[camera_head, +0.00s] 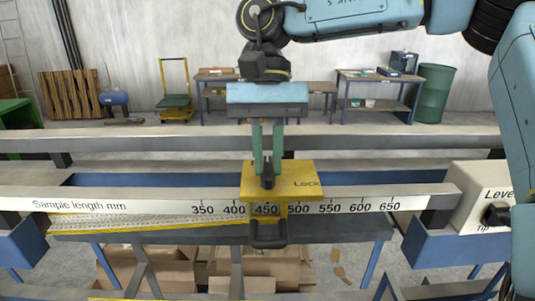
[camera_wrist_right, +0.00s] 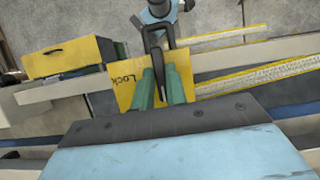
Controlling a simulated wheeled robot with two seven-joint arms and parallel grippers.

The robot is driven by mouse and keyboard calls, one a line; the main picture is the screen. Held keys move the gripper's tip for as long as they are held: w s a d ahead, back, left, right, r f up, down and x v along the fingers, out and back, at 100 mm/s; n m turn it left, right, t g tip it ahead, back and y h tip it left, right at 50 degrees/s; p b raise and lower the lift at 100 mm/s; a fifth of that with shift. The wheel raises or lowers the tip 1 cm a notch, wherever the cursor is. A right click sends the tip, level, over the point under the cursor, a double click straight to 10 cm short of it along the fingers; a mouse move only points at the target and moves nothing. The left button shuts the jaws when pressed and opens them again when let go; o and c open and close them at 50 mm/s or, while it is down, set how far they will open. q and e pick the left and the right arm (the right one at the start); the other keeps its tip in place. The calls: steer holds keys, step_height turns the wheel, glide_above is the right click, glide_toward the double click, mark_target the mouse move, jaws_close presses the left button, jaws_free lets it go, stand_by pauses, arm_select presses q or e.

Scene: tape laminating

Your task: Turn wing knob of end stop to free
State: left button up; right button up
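The end stop is a yellow block (camera_head: 306,172) marked "Lock", seated on the white ruled rail near the 450 mark. In the right wrist view the two fingers (camera_wrist_right: 163,88) close around the dark knob (camera_wrist_right: 158,66), in front of the yellow block (camera_wrist_right: 124,91). The fingers hide part of the knob. My left gripper is not in view.
The ruled rail (camera_head: 345,207) runs across the view. A dark loop handle (camera_head: 268,241) hangs below the end stop. A white lever box (camera_head: 468,195) stands at the right. Cardboard boxes (camera_head: 160,268) lie underneath.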

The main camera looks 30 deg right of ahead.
steer(key=o, duration=0.4)
steer(key=v, duration=1.3)
steer(key=shift+r, duration=0.15)
